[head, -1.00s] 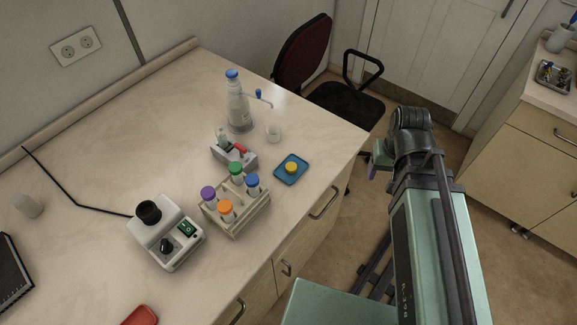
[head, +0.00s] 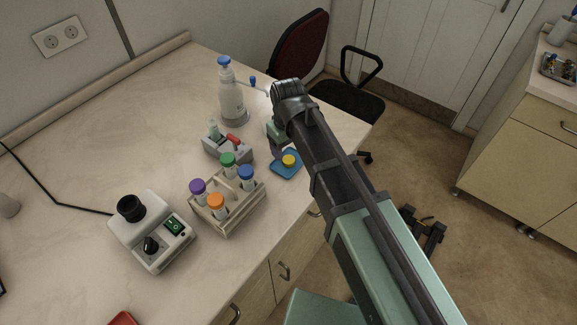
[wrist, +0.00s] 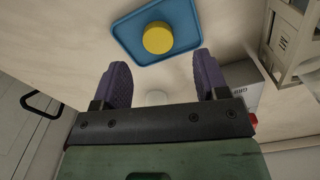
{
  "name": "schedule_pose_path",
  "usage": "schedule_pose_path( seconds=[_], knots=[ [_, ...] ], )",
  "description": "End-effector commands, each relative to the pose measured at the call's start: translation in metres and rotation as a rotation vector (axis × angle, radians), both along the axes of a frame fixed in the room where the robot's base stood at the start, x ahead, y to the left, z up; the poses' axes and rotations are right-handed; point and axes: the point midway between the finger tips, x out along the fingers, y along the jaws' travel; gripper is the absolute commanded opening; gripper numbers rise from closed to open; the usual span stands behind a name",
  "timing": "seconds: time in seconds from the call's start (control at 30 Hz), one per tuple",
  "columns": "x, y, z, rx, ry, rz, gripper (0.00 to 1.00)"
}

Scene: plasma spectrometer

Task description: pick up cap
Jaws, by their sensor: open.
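The yellow cap (head: 289,161) sits on a small blue tray (head: 287,173) near the bench's front edge. In the wrist view the cap (wrist: 158,38) lies on the blue tray (wrist: 125,33), ahead of my gripper (wrist: 160,63). The two purple fingers are spread apart and empty, with the cap beyond their tips and roughly centred between them. In the head view my gripper (head: 273,150) is over the bench just left of the cap, mostly hidden by my wrist.
A wooden rack (head: 238,213) with several colour-capped tubes stands left of the tray. A white instrument (head: 152,234) is farther left. The bench's left part is mostly clear.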

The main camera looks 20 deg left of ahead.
Motion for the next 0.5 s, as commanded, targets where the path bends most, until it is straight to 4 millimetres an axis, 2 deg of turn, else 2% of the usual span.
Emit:
schedule_pose_path(
  seconds=[0.07, 0.3, 0.5],
  knots=[
    [0.000, 0.000, -0.005, 0.000, 0.000, -0.001, 0.67],
    [0.001, -0.001, -0.052, 0.000, 0.000, -0.001, 0.67],
    [0.001, -0.001, -0.049, 0.000, 0.000, -0.001, 0.67]
  ],
)
